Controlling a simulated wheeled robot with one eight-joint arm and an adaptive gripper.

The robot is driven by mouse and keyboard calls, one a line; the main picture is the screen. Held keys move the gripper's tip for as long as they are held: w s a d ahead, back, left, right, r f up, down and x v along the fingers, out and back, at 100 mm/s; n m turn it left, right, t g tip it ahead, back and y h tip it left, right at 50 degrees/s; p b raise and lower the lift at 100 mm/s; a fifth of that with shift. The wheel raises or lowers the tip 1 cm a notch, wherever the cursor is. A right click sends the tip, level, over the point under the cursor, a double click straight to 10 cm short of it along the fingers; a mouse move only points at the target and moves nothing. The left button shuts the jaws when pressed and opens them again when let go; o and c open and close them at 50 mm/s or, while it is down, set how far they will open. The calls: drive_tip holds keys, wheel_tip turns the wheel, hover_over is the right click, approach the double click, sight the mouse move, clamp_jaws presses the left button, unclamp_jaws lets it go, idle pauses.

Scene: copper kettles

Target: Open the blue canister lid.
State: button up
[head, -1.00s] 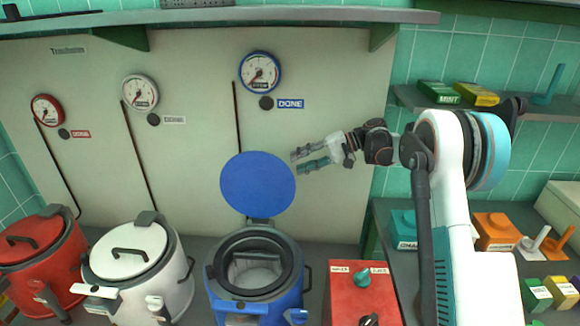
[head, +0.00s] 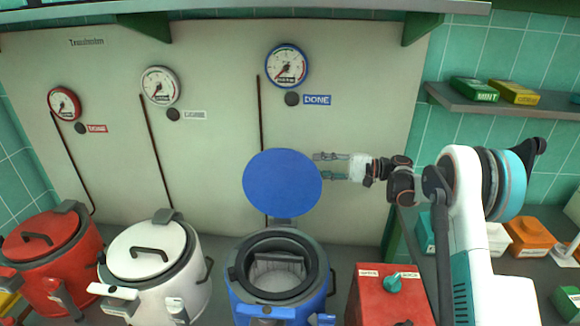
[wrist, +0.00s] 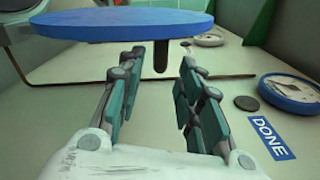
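The blue canister (head: 276,277) stands at the lower middle of the head view. Its round blue lid (head: 283,182) is swung up behind the dark-rimmed opening, and the inside shows. In the wrist view the lid (wrist: 125,24) is a flat blue disc across the top. My gripper (head: 322,166) is at the lid's right edge in the head view. In the wrist view my gripper (wrist: 158,72) has its two fingers apart with nothing between them. I cannot tell whether a finger touches the lid.
A white canister (head: 152,265) and a red canister (head: 50,260) stand to the left with lids shut. A red box with a green knob (head: 392,284) stands to the right. Gauges hang on the wall, the blue one (head: 287,66) above the lid. A shelf (head: 500,103) holds small boxes at right.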

sight(290, 164)
drive_tip(key=a+b, duration=0.1)
drive_tip(key=a, duration=0.9)
drive_tip(key=shift+w+b, duration=0.15)
drive_tip(key=shift+b, duration=0.25)
clamp_jaws()
